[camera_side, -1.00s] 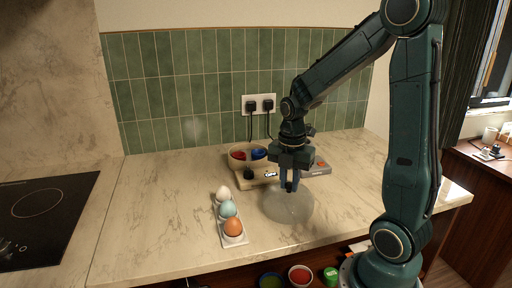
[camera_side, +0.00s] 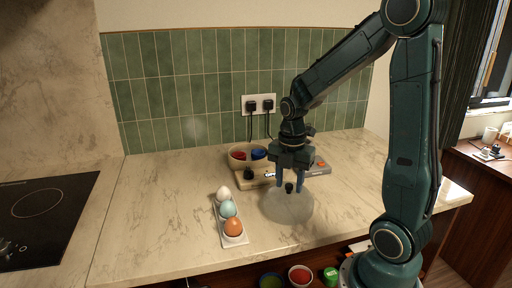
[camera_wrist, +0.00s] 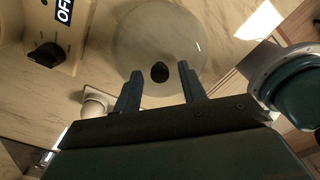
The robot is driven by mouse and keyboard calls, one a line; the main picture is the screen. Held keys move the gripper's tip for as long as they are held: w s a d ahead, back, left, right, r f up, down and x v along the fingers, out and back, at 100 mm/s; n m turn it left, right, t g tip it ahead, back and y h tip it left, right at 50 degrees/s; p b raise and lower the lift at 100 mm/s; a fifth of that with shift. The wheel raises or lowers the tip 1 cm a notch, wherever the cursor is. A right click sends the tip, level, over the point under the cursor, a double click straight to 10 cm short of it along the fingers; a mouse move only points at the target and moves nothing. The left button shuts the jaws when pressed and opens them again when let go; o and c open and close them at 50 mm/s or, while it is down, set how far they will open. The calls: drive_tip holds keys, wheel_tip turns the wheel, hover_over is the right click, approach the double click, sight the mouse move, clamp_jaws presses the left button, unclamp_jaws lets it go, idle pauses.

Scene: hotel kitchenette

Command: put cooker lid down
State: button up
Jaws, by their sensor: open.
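The cooker lid (camera_side: 286,208) is a round, see-through dome with a small black knob (camera_side: 289,188). It rests on the counter in front of the cooker base. In the wrist view the lid (camera_wrist: 140,40) shows as a clear disc with its dark knob (camera_wrist: 160,72) near the middle. My gripper (camera_side: 291,188) is open just above the lid, with one blue finger on each side of the knob. In the wrist view the fingers (camera_wrist: 159,90) stand apart from the knob, with gaps on both sides.
A white tray (camera_side: 238,240) holds three eggs to the left. A black hob (camera_side: 40,215) lies at far left. Small bowls (camera_side: 300,275) sit below the counter's front edge.

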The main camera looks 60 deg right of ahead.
sight(289, 185)
wheel_tip(289, 185, up, 12)
idle(0.6)
idle(0.5)
drive_tip(key=s+a+r+m+t, duration=0.1)
drive_tip(key=s+a+m+t, duration=0.4)
drive_tip(key=s+a+m, duration=0.4)
drive_tip(key=a+m, duration=0.4)
drive_tip(key=m, duration=0.5)
drive_tip(key=shift+t, duration=0.3)
